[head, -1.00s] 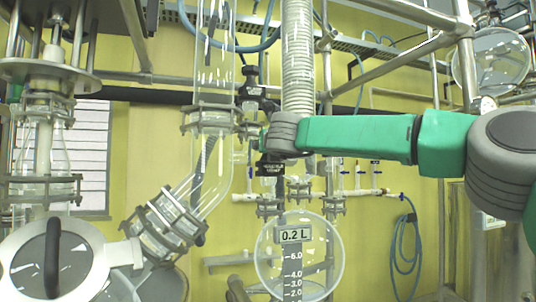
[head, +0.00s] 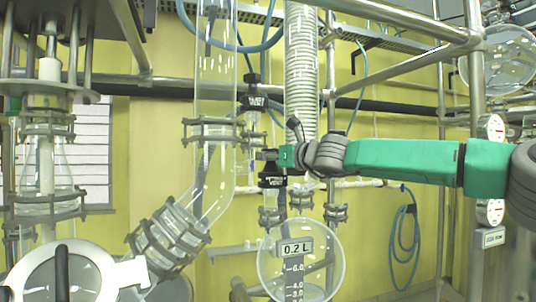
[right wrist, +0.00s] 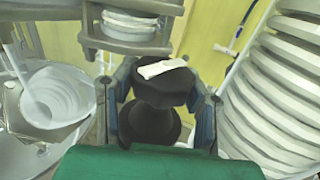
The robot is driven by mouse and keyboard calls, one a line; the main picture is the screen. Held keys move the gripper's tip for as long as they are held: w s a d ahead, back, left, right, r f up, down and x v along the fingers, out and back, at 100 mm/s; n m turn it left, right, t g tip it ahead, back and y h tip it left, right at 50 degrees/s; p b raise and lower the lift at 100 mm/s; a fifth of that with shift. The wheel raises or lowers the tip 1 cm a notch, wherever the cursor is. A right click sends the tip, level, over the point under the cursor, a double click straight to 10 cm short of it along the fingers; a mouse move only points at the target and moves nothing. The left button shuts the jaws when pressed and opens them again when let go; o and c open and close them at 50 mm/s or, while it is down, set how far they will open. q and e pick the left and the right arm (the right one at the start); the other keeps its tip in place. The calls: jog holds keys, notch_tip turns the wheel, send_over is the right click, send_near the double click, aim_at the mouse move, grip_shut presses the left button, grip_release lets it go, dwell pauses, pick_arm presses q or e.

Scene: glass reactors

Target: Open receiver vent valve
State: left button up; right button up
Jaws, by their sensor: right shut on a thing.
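My right gripper (head: 270,156) is at the top of this valve. In the right wrist view its two fingers (right wrist: 158,100) stand on either side of the black knob (right wrist: 160,88) and are shut on it. The knob has a white strip (right wrist: 161,68) on top. The gripper hides much of the knob in the head view. My left gripper is not in view.
A second black valve (head: 252,98) sits just above. A ribbed white hose (head: 300,75) runs close by on the right, and a clamped glass tube (head: 214,85) stands on the left. Steel pipes (head: 400,73) cross behind my arm. Pressure gauges (head: 491,127) are at the right.

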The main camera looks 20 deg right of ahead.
jog(key=shift+d+r, duration=0.15)
jog(key=shift+r, duration=0.3)
jog(key=o, duration=1.2)
jog(key=shift+s, duration=0.25)
jog(key=shift+f, duration=0.15)
